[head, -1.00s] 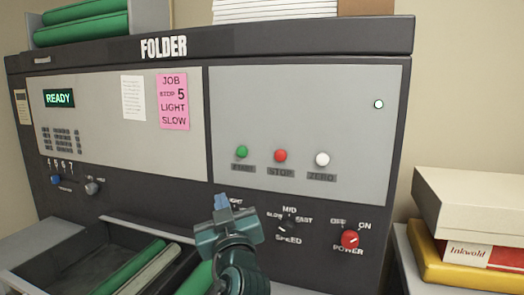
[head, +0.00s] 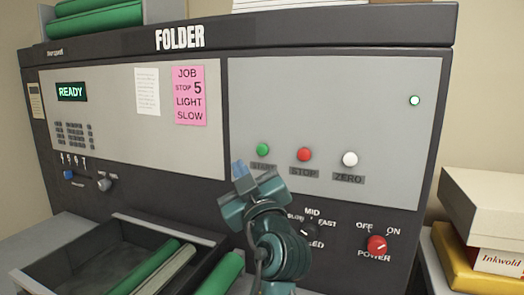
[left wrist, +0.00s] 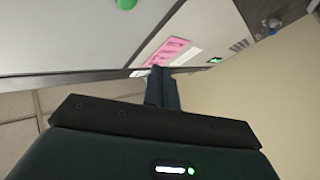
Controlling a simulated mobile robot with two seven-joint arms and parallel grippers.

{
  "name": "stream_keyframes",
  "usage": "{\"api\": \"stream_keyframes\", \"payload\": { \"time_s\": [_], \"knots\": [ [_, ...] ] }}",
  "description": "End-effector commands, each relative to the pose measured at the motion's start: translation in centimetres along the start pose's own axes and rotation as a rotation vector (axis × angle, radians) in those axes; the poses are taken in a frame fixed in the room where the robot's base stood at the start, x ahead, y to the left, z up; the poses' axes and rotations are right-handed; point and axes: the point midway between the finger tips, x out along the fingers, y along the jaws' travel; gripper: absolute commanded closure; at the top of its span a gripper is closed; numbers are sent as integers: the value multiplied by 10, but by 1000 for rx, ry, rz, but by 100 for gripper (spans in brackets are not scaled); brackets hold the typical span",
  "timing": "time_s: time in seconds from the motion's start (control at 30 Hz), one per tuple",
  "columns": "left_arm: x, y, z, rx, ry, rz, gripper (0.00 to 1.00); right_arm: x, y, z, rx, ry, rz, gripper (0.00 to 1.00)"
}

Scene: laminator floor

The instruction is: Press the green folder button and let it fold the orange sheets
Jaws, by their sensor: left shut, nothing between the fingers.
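The folder (head: 400,140) is a dark machine with light grey panels, and its display (head: 71,91) reads READY. The green button (head: 263,150) sits above a dark label, left of the red STOP button (head: 304,154) and the white ZERO button (head: 350,159). My left gripper (head: 240,170) is shut and empty, its tips just below and left of the green button in the picture. Contact cannot be seen. In the left wrist view the shut fingers (left wrist: 160,85) point along the panel, and the green button (left wrist: 126,4) is at the top edge. I see no orange sheets.
A pink note (head: 189,96) reads JOB STOP 5 LIGHT SLOW. A dark tray (head: 120,222) with green rolls is at lower left. Boxes (head: 485,205) stand right.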

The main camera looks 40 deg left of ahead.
Motion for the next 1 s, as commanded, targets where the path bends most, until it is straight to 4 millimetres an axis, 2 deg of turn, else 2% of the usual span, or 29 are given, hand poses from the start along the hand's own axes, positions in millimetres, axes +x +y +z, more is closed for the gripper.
{"api": "stream_keyframes", "payload": {
  "time_s": [0.47,0.5,0.6,1.0],
  "knots": [
    [43,31,28,4,1,0,100,-8,7,-4,7,-33,22,41],
    [44,31,34,0,1,-1,100,-2,7,3,12,-34,24,41],
    [51,36,40,-1,1,-1,100,2,6,5,15,-26,21,41],
    [60,44,43,0,0,0,100,1,4,-8,1,7,9,41]
  ]
}}
